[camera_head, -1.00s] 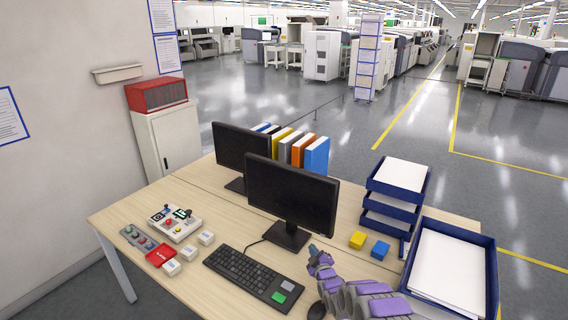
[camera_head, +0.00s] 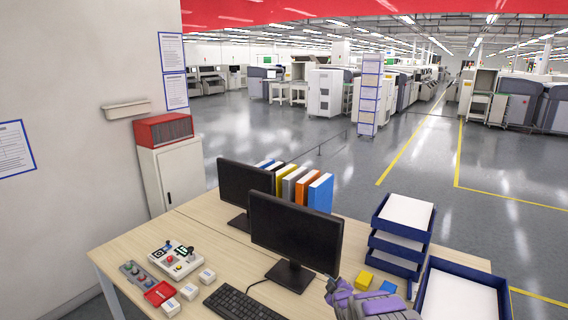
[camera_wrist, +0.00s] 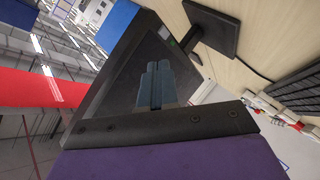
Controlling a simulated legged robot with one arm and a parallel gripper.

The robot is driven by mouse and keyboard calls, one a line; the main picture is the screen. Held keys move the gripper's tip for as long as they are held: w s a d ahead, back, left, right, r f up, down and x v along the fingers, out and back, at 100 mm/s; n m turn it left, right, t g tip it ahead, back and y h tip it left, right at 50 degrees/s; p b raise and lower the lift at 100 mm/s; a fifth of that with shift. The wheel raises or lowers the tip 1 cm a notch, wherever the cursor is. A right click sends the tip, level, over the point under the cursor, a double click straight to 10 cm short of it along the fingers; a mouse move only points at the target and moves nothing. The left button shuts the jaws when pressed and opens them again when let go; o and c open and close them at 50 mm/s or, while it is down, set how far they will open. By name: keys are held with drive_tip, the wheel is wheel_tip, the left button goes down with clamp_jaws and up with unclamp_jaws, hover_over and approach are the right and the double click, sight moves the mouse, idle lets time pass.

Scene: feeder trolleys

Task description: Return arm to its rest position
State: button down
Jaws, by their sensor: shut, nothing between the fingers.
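My gripper (camera_head: 333,286) shows at the bottom of the head view, in front of the right monitor's lower right corner and left of the yellow block. Part of my purple and grey arm shows behind it, cut off by the lower edge. In the wrist view the two fingers of my gripper (camera_wrist: 157,84) are together, with nothing between them. A dark monitor (camera_wrist: 150,70) fills the space beyond the fingers there.
The desk (camera_head: 190,220) carries two monitors (camera_head: 295,232), a keyboard (camera_head: 240,304), a control box (camera_head: 175,258), white blocks (camera_head: 189,291), a yellow block (camera_head: 364,281) and blue paper trays (camera_head: 400,245). Binders (camera_head: 305,188) stand behind the monitors. Open floor lies beyond.

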drive_tip(key=s+d+r+m+g+h, duration=0.2)
drive_tip(key=s+d+r+m+g, duration=0.15)
drive_tip(key=s+r, duration=0.6)
drive_tip(key=s+d+r+m+g+h, duration=0.2)
drive_tip(key=s+d+r+m+g, duration=0.15)
drive_tip(key=s+r, duration=0.55)
drive_tip(key=s+a+r+m+g+y, duration=0.1)
drive_tip(key=s+a+r+g, duration=0.1)
drive_tip(key=s, duration=1.4)
drive_tip(key=s+a+r+m+g+y, duration=0.1)
drive_tip(key=s+a+r+g, duration=0.2)
drive_tip(key=s, duration=1.3)
drive_tip(key=s+a+r+m+g, duration=0.2)
drive_tip(key=s+a, duration=0.4)
drive_tip(key=s, duration=1)
drive_tip(key=shift+a+r+g+y, duration=0.3)
drive_tip(key=shift+r+g+y, duration=0.1)
drive_tip(key=shift+g, duration=0.4)
drive_tip(key=shift+a, duration=0.15)
